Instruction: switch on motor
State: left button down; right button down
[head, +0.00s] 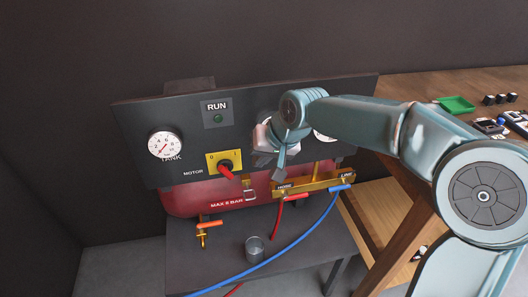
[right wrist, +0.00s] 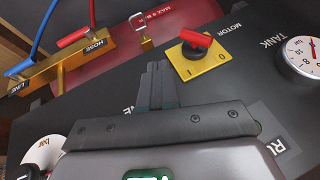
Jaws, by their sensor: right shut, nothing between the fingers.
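The motor switch is a red knob (head: 226,171) on a yellow plate (head: 211,158) marked 0 and 1, beside the word MOTOR on the dark panel. Its red handle slants downward in the head view; which mark it is set to I cannot tell. The red knob (right wrist: 196,40) and yellow plate (right wrist: 196,70) also show in the right wrist view. My right gripper (head: 281,172) is shut and empty, in front of the panel to the right of the switch and apart from it. Its closed fingertips (right wrist: 157,68) show left of the plate in the wrist view. My left gripper is out of view.
A green RUN lamp (head: 218,118) looks dark. The TANK gauge (head: 164,144) is at left; another gauge is partly hidden by my arm. Below are a red tank (head: 190,200), a brass manifold (head: 318,185) with hoses, and a metal cup (head: 255,249). A wooden bench stands right.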

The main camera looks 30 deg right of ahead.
aim_at(225, 170)
jog(key=w+a+f, duration=0.1)
jog(key=f, duration=0.1)
jog(key=w+a+f, duration=0.2)
jog(key=f, duration=0.1)
jog(key=shift+w+a+f+p, duration=0.3)
jog(key=shift+a, duration=0.1)
jog(key=shift+a, duration=0.1)
